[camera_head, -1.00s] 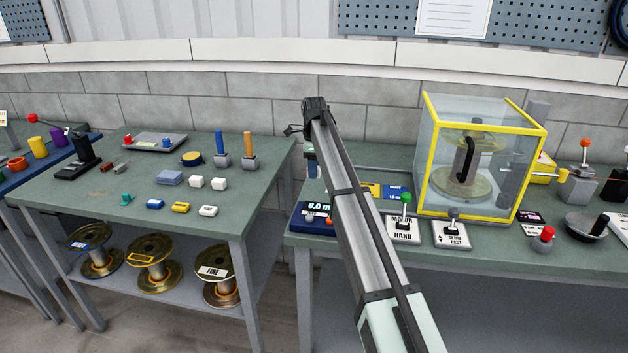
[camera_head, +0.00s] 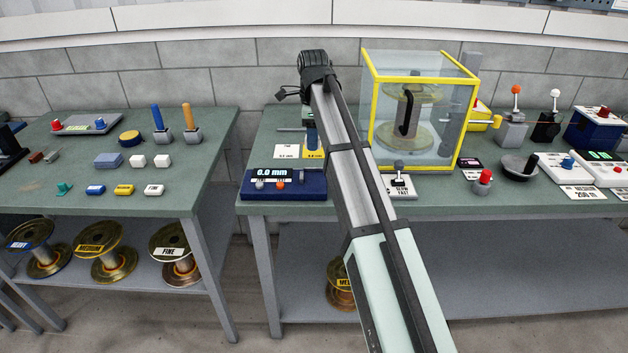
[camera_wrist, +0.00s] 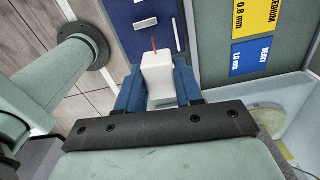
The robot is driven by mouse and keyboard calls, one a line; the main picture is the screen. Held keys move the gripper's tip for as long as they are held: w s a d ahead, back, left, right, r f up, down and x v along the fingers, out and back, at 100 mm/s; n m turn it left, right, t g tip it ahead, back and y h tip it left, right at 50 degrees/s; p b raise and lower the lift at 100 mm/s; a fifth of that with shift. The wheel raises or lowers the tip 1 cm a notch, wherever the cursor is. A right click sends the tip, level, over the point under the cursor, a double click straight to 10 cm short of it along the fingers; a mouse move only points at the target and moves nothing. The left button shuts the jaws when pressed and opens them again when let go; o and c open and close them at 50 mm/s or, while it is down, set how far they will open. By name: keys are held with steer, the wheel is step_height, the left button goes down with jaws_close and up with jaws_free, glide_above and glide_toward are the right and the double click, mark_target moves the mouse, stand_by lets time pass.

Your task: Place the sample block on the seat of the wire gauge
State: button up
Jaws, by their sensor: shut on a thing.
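My gripper (camera_wrist: 159,84) is shut on a white sample block (camera_wrist: 157,70) in the wrist view, with blue fingers on both sides. A thin orange line shows at the block's far end. The wire gauge (camera_head: 285,186) is a dark blue box with a lit mm display, at the front left of the right bench. In the wrist view part of a blue body, likely the gauge (camera_wrist: 134,36), lies beyond the block with pale parts on it. I cannot tell whether block and gauge touch. In the head view my arm hides most of the gripper and the block.
Fine, medium and heavy cards, one yellow (camera_head: 314,152), lie behind the gauge. A yellow-framed clear case (camera_head: 465,125) with a spool stands right of my arm. A lever plate (camera_head: 400,188) is in front of it. The left bench (camera_head: 90,140) holds small blocks and pegs.

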mark_target(314, 180)
steer(key=shift+s+d+f+n, duration=0.1)
steer(key=shift+s+n, duration=0.1)
steer(key=shift+s, duration=0.15)
steer(key=shift+s+d+f+n, duration=0.1)
steer(key=shift+s+n, duration=0.1)
steer(key=shift+s, duration=0.15)
steer(key=shift+f, duration=4.95)
steer(key=shift+f, duration=0.15)
steer(key=o, duration=0.7)
steer(key=shift+o, duration=0.2)
step_height(314, 180, up, 12)
steer(key=shift+r, duration=0.15)
